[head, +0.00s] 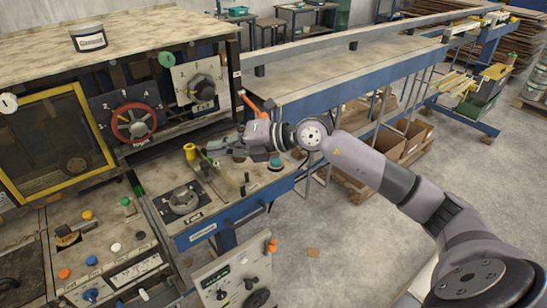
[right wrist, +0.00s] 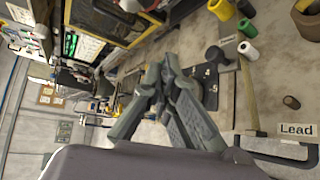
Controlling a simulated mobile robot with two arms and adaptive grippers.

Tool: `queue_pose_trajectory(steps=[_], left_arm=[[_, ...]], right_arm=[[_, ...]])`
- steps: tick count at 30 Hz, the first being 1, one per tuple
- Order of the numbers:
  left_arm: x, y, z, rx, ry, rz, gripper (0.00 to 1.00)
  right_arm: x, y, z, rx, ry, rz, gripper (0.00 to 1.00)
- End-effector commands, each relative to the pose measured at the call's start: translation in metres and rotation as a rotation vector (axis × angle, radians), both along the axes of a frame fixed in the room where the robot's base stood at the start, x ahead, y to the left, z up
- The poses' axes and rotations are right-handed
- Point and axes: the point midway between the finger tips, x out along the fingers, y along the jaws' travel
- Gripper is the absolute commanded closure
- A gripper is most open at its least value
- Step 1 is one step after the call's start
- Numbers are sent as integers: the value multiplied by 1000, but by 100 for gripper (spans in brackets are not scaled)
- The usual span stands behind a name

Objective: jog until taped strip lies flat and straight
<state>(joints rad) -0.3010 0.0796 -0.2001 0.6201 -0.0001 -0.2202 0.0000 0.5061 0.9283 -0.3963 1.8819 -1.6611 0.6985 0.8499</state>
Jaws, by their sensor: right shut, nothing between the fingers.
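My right gripper (head: 232,146) reaches in from the right over the blue-framed bench (head: 232,203). In the right wrist view its two fingers (right wrist: 160,88) meet at the tips, shut with nothing between them. A dark fitting (right wrist: 208,85) shows just beyond the fingers; I cannot tell whether they touch it. A yellow spool-like piece (head: 190,151) stands left of the gripper. No taped strip can be made out in either view; the arm and gripper cover part of the bench. My left gripper is not in view.
A control panel with coloured buttons (head: 64,273) is at the lower left. A separate control box (head: 232,280) stands at the bottom. A red handwheel (head: 134,122) and a black dial (head: 202,85) are left of the arm. A long table (head: 330,70) runs to the back right.

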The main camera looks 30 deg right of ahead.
Motion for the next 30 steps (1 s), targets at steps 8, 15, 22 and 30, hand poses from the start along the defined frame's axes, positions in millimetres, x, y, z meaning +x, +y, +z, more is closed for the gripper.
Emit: queue_pose_trajectory(steps=[8, 15, 22, 30], left_arm=[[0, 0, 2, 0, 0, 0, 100], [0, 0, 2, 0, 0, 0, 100], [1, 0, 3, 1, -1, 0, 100], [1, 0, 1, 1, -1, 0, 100]], right_arm=[[16, -125, -3, -437, 149, -221, 100], [14, -174, 4, -553, 211, -335, 100], [13, -179, 5, -565, 217, -348, 100], [13, -179, 3, -564, 217, -345, 100]])
